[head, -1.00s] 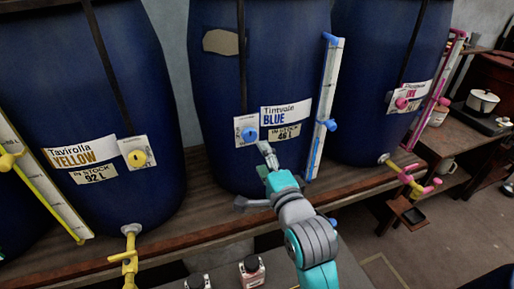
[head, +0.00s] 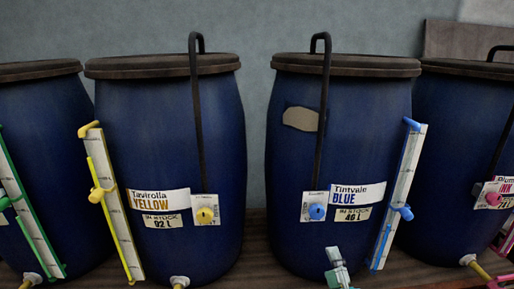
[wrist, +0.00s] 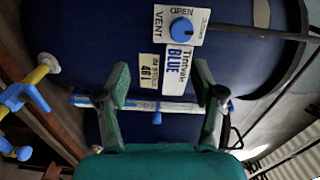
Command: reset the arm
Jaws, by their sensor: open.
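My gripper (head: 337,262) shows at the bottom edge of the head view, in front of the lower part of the blue-labelled vat (head: 340,110). The rest of my arm is out of that view. In the wrist view my gripper (wrist: 163,85) has its two fingers spread wide with nothing between them. The vat's label (wrist: 178,65) and blue vent knob (wrist: 182,31) lie beyond the fingers. In the head view the same knob (head: 316,211) is above and left of the gripper, apart from it.
The yellow-labelled vat (head: 165,120) stands to the left with its yellow knob (head: 205,215). A blue-trimmed level gauge (head: 398,195) stands right of the blue-labelled vat. A pink-knobbed vat (head: 462,130) is further right. A blue tap (wrist: 22,97) shows at left in the wrist view.

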